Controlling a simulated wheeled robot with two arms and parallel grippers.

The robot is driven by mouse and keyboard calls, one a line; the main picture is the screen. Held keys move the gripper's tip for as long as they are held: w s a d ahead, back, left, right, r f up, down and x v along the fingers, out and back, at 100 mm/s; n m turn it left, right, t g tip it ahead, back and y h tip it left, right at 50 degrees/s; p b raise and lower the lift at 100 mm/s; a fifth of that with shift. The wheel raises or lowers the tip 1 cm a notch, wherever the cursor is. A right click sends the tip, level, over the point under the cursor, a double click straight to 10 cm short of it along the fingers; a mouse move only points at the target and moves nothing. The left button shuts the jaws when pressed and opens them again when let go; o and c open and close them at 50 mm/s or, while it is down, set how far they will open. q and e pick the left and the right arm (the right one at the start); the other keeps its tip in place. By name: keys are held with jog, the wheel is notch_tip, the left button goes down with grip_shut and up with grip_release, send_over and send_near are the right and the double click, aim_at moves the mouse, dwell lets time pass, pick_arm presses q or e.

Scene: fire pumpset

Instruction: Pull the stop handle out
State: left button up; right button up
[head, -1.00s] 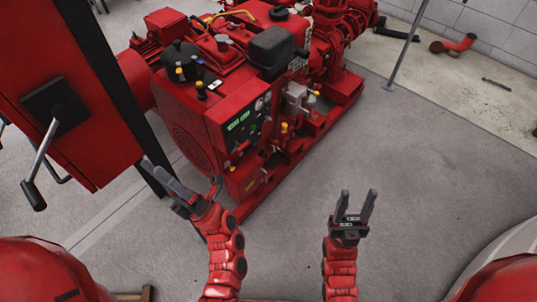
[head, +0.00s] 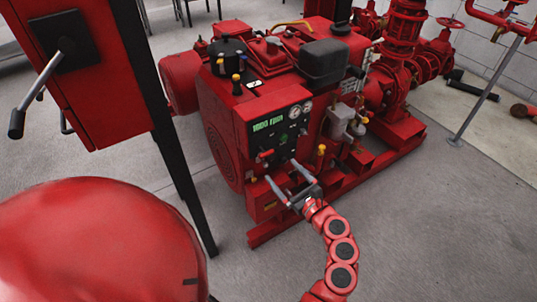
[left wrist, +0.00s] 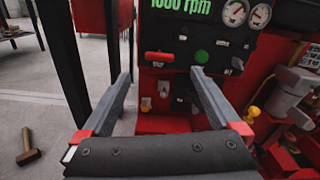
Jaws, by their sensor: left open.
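The red engine's black control panel (head: 275,130) has a green "1000 rpm" readout and two round gauges. A small red handle (head: 265,154), which looks like the stop handle, sticks out at the panel's lower left. In the left wrist view this red handle (left wrist: 158,57) lies sideways, left of a green button (left wrist: 201,57). My left gripper (head: 281,171) is open and empty in front of the panel's lower part, pointing at it. In the left wrist view the fingers (left wrist: 161,76) are spread just below the handle, apart from it. My right gripper is not in view.
A red cabinet (head: 85,90) with a grey lever (head: 38,90) stands at the left on a black post (head: 165,130). Yellow-knobbed fittings (head: 320,152) are right of the panel. A hammer (left wrist: 28,145) lies on the floor. Open floor is at the right.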

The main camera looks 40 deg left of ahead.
aim_at(266, 154)
pick_arm(q)
jog(key=x, duration=0.9)
jog(key=shift+w+a, duration=0.1)
jog(key=shift+a, duration=0.25)
